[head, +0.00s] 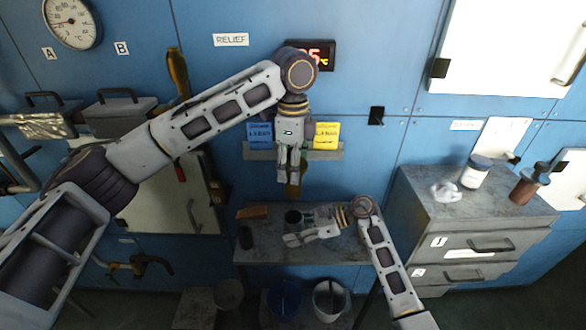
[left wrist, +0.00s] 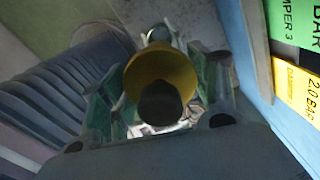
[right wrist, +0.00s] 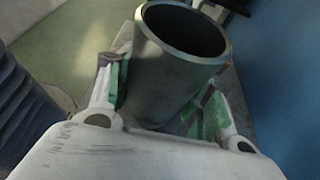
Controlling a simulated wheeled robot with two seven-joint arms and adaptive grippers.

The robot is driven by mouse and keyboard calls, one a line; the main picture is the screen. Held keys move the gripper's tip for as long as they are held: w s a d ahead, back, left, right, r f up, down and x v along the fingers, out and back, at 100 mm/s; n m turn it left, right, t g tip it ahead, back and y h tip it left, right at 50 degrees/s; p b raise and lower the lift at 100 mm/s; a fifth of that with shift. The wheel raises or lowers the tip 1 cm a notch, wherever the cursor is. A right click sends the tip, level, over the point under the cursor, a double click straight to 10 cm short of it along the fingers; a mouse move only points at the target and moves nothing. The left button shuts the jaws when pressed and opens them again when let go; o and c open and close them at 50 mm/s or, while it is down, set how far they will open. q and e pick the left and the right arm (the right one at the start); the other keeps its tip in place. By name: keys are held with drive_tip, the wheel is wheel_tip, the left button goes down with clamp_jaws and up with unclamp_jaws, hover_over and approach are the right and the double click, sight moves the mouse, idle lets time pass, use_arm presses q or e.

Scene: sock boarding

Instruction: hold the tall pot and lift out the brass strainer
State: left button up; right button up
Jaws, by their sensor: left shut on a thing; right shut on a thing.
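The tall pot (head: 292,217) is a dark grey cylinder standing upright on the grey bench. My right gripper (head: 297,238) is shut around its side; in the right wrist view the pot (right wrist: 165,80) sits between the green finger pads, its mouth open and dark inside. The brass strainer (head: 294,190) hangs above the pot in my left gripper (head: 291,172), which is shut on it. In the left wrist view the strainer (left wrist: 143,72) is a yellow round shape with a dark knob, between the fingers. The strainer appears clear of the pot's rim.
A brown block (head: 253,212) and a dark cup (head: 246,238) stand on the bench (head: 345,248) left of the pot. A wall rack (head: 262,154) with blue and yellow cards is behind my left gripper. Buckets (head: 330,300) stand below. A drawer cabinet (head: 475,220) is at right.

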drive_tip(key=o, duration=1.3)
drive_tip(key=shift+c, duration=0.2)
drive_tip(key=shift+d, duration=0.15)
drive_tip(key=shift+v, duration=3.65)
drive_tip(key=shift+s+f, duration=0.1)
drive_tip(key=shift+s, duration=0.05)
